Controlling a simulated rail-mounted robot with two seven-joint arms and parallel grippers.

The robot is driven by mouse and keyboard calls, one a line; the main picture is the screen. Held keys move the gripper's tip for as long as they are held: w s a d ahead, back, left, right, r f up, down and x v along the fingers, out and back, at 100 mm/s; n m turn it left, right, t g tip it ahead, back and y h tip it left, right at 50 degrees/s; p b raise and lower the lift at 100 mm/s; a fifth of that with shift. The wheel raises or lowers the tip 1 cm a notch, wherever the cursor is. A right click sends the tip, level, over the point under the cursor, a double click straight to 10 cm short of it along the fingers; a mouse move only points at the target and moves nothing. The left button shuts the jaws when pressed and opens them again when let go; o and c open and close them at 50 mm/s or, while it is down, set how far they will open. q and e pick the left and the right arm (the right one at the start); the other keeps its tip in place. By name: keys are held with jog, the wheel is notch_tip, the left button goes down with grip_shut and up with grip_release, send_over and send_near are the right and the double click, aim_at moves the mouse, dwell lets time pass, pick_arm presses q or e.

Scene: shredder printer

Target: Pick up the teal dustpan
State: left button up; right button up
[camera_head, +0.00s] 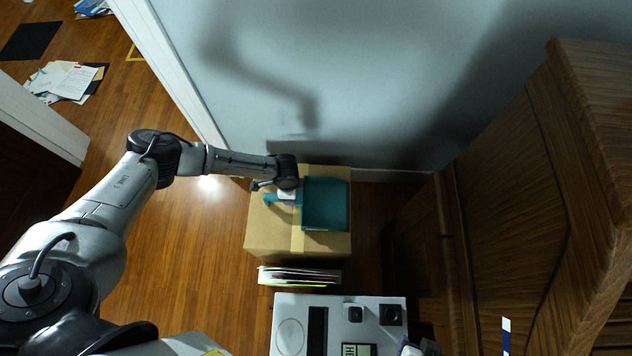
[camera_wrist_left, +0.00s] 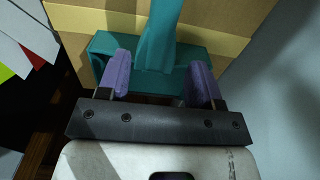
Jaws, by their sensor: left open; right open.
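The teal dustpan (camera_head: 326,205) lies on top of a cardboard box (camera_head: 270,235), its wide pan to the right and its handle to the left. My left gripper (camera_head: 287,196) is over the handle side; its fingers are largely hidden there under the wrist. In the left wrist view, the open purple fingers (camera_wrist_left: 161,78) stand on either side of the narrow part of the teal dustpan (camera_wrist_left: 162,45), with gaps at both sides. I cannot tell how deep they reach. My right gripper (camera_head: 414,347) is partly cut off at the bottom edge, open and apart from the dustpan.
Papers or folders (camera_head: 300,276) stand at the box's near side. A grey-white machine (camera_head: 288,318) with dark buttons is closer to me. A wall (camera_head: 380,90) is behind the box and a wooden cabinet (camera_head: 510,190) to the right. Wooden floor (camera_head: 190,270) is clear at left.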

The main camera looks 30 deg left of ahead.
pick_arm(q)
jog(key=shift+d+f+b, duration=0.2)
jog(key=shift+f+b, duration=0.6)
jog(key=shift+f, duration=0.6)
jog(key=shift+d+f+b, duration=0.15)
jog(key=shift+f+b, duration=0.65)
jog(key=shift+f, duration=0.6)
pick_arm(e)
jog(key=shift+f, duration=1.65)
jog(key=shift+d, duration=0.1)
pick_arm(q)
jog(key=shift+r, duration=0.1)
jog(key=shift+c, duration=0.4)
grip_shut()
pick_arm(e)
jog(key=shift+r, duration=0.1)
